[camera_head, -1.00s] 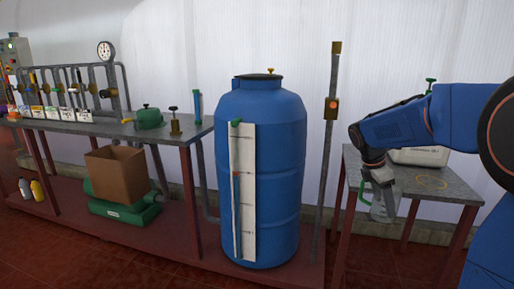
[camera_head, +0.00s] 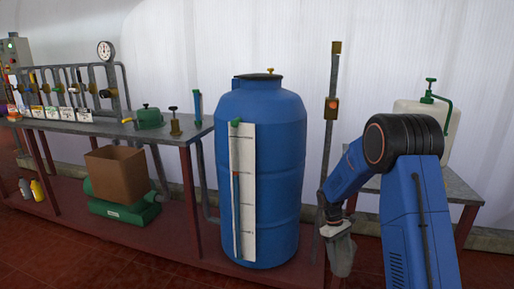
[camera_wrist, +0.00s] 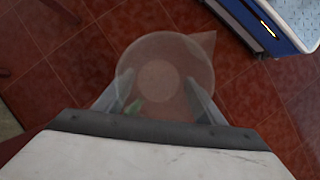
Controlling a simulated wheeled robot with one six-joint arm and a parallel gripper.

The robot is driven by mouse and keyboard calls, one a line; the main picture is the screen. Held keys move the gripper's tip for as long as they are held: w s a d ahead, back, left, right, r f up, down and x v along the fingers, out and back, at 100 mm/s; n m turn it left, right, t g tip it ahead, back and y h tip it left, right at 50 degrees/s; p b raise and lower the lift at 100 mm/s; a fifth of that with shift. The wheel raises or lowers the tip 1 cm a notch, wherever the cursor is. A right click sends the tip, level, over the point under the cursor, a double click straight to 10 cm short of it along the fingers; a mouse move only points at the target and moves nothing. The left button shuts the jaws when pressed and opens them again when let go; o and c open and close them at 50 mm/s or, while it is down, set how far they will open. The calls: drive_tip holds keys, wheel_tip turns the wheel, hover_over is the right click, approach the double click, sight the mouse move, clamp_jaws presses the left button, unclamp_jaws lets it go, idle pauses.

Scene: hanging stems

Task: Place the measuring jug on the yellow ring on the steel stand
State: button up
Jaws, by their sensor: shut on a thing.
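The clear measuring jug (camera_head: 341,258) hangs below my gripper (camera_head: 336,229), in front of the stand and over the red floor. My gripper is shut on it. In the wrist view the jug (camera_wrist: 165,70) is seen from above between the two fingers (camera_wrist: 160,100), with its round base, its spout pointing to the upper right and a bit of green at its lower left. The steel stand (camera_head: 463,188) is a grey-topped table with red legs at the right.
A white container (camera_head: 450,127) with a green-handled pump stands on the stand's back part. A thin upright post (camera_head: 331,130) and a large blue barrel (camera_head: 262,170) stand left of the jug. A long bench (camera_head: 160,135) with fittings runs further left.

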drive_tip(key=w+a+f+m+y, duration=0.1)
drive_tip(key=a+f+m, duration=0.1)
drive_tip(key=f, duration=0.6)
drive_tip(key=w+a+f+m+y, duration=0.1)
drive_tip(key=f+m, duration=0.3)
drive_tip(key=f, duration=0.5)
drive_tip(key=shift+w+a, duration=0.65)
drive_tip(key=shift+a, duration=0.15)
drive_tip(key=shift+f+g, duration=0.1)
drive_tip(key=shift+g, duration=0.2)
